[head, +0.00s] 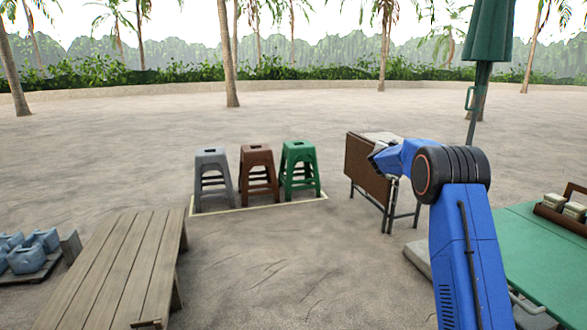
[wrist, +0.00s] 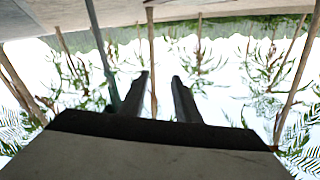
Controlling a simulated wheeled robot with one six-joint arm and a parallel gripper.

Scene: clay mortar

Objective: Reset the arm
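My blue arm (head: 465,240) rises from the lower right in the head view. It bends at a dark joint and its forearm points left and away. The end of the arm overlaps the brown folding table (head: 367,170) in that view, and my fingers cannot be made out there. In the wrist view my gripper (wrist: 160,76) shows two dark fingers apart with nothing between them. The wrist view is upside down, with palms and bright sky behind the fingers.
Grey (head: 212,178), brown (head: 258,173) and green (head: 299,169) stools stand in a pale outline on sand. At right are a green table (head: 535,250) and a closed green umbrella (head: 488,35). Middle sand is clear.

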